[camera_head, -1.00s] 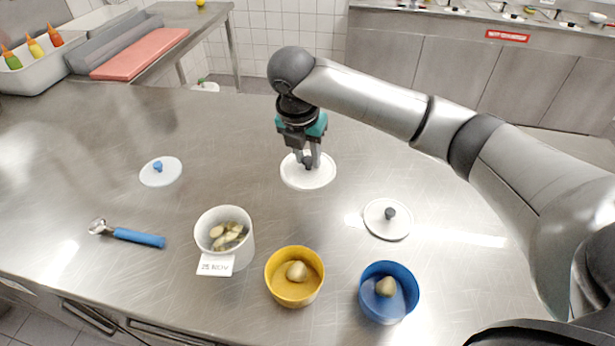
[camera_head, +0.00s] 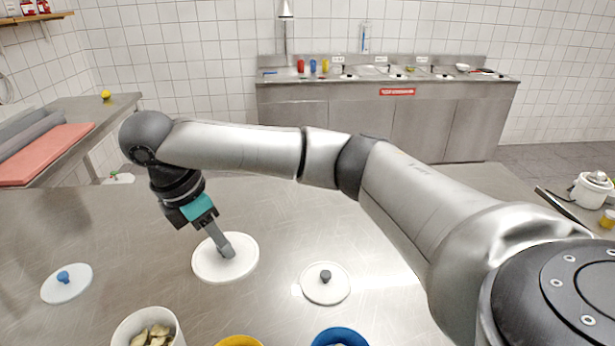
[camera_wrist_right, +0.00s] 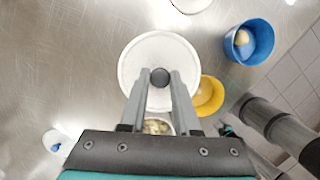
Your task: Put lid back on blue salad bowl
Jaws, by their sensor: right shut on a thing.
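My right gripper (camera_head: 226,250) is shut on the dark knob (camera_wrist_right: 159,77) of the large white middle lid (camera_head: 205,266). That lid also shows in the right wrist view (camera_wrist_right: 145,52); I cannot tell whether it is clear of the steel table. The blue bowl (camera_head: 340,335) is cut off at the bottom edge. It shows open in the right wrist view (camera_wrist_right: 233,50), with a pale piece of food inside. A second white lid (camera_head: 315,290) with a dark knob lies to the right of the held one. My left gripper is not in view.
A white lid with a blue knob (camera_head: 66,283) lies at the left. A white bowl (camera_head: 125,331) with food pieces and a yellow bowl (camera_head: 240,342) stand at the near edge of the picture. The table between the right lid and my arm is bare.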

